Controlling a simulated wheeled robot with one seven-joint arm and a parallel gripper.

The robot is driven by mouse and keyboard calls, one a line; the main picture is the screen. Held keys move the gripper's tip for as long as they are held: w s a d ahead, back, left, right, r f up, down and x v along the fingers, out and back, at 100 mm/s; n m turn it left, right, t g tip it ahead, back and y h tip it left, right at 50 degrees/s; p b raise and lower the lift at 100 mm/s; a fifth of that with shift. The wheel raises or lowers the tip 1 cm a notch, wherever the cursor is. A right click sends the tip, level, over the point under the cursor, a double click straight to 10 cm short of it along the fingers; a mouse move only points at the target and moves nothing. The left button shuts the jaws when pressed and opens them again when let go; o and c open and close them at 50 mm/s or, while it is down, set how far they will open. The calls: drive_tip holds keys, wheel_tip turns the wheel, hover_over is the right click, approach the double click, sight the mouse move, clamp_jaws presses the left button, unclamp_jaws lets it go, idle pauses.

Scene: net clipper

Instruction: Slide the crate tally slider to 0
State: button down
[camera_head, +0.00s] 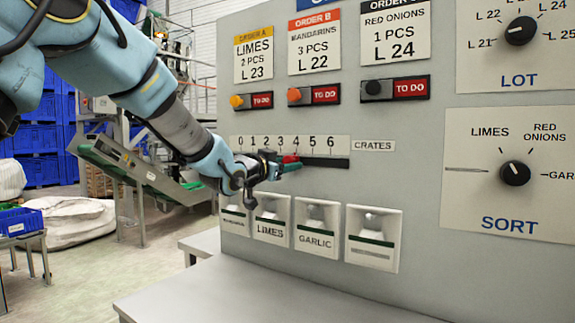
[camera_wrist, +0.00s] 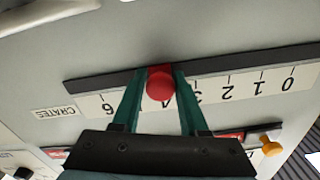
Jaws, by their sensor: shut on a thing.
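The crate tally slider is a dark slot under a white scale (camera_head: 322,143) numbered 0 to 6, marked CRATES, on the grey panel. Its red knob (camera_head: 290,158) sits at about the 4 mark. My gripper (camera_head: 289,164) reaches in from the left with its green fingers on the knob. In the wrist view the scale (camera_wrist: 258,88) appears upside down, with 0 at the right and 6 at the left. There my gripper (camera_wrist: 160,92) has one finger on each side of the red knob (camera_wrist: 160,83), shut on it. The fingers hide part of the scale near 5 and 3.
Order cards with TO DO buttons (camera_head: 312,95) are above the slider. Bins marked LIMES (camera_head: 271,220) and GARLIC (camera_head: 316,228) are below. LOT (camera_head: 519,30) and SORT (camera_head: 515,172) dials are at the right. A grey ledge (camera_head: 260,295) juts out below the panel.

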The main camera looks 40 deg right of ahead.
drive_tip(key=shift+w, duration=0.1)
drive_tip(key=w+a+p, duration=0.2)
drive_tip(key=w+p, duration=0.1)
drive_tip(key=w, duration=0.6)
drive_tip(key=w+a+p, duration=0.3)
drive_tip(key=w+p, duration=0.1)
drive_tip(key=w, duration=0.6)
drive_tip(key=shift+w+a, duration=0.2)
drive_tip(key=shift+w, duration=0.1)
drive_tip(key=shift+w+r, duration=0.1)
drive_tip(key=shift+c, duration=2.3)
unclamp_jaws()
drive_tip(key=shift+a, duration=0.2)
drive_tip(key=b+v, duration=0.3)
drive_tip(key=v, duration=0.7)
drive_tip(key=shift+a+b, duration=0.15)
drive_tip(key=shift+b, duration=0.2)
